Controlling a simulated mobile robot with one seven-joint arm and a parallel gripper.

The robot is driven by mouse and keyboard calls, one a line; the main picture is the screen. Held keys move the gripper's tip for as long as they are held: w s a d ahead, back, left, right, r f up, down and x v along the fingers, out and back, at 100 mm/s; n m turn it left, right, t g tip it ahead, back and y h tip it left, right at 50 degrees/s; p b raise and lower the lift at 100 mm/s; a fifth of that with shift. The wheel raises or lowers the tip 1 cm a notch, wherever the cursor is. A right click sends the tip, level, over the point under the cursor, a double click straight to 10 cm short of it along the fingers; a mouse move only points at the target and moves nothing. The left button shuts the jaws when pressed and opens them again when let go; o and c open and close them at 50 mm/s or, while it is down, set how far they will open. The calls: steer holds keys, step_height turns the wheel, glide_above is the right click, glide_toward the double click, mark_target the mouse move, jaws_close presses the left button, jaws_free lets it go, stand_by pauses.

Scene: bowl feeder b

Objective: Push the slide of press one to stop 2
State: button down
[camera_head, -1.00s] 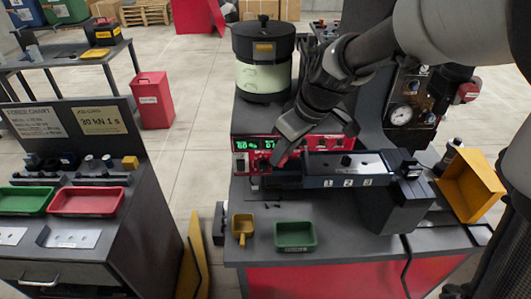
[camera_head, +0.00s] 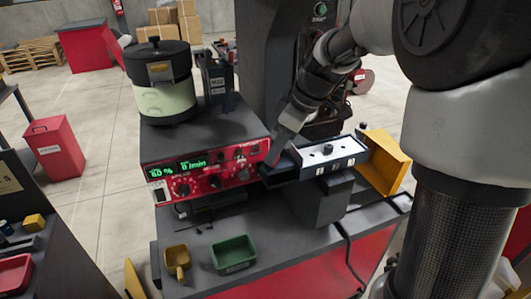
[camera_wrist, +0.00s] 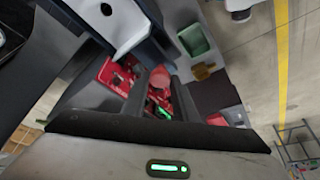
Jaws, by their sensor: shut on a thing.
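The press's slide unit is a horizontal rail (camera_head: 335,167) with a pale top, a dark knob and the stop numbers on its front, right of the red panel. Its dark left end (camera_head: 282,175) lies beside the panel. My gripper (camera_head: 272,158) reaches down at this left end, its jaws closed on the slide part there. The gripped part is mostly hidden. In the wrist view the pale top of the rail (camera_wrist: 108,22) lies beyond my dark fingers (camera_wrist: 158,85). The slide's exact stop cannot be read.
The red control panel (camera_head: 205,170) stands just left of my gripper, with the bowl feeder (camera_head: 160,90) behind it. A yellow bin (camera_head: 385,160) stands off the rail's right end. A green tray (camera_head: 233,252) and a yellow scoop (camera_head: 177,260) lie in front on the bench.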

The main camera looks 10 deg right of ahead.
stand_by(0.3)
steer(key=c, duration=1.4)
jaws_free()
steer(key=shift+c, duration=0.2)
steer(key=v, duration=0.7)
steer(key=shift+r, duration=0.25)
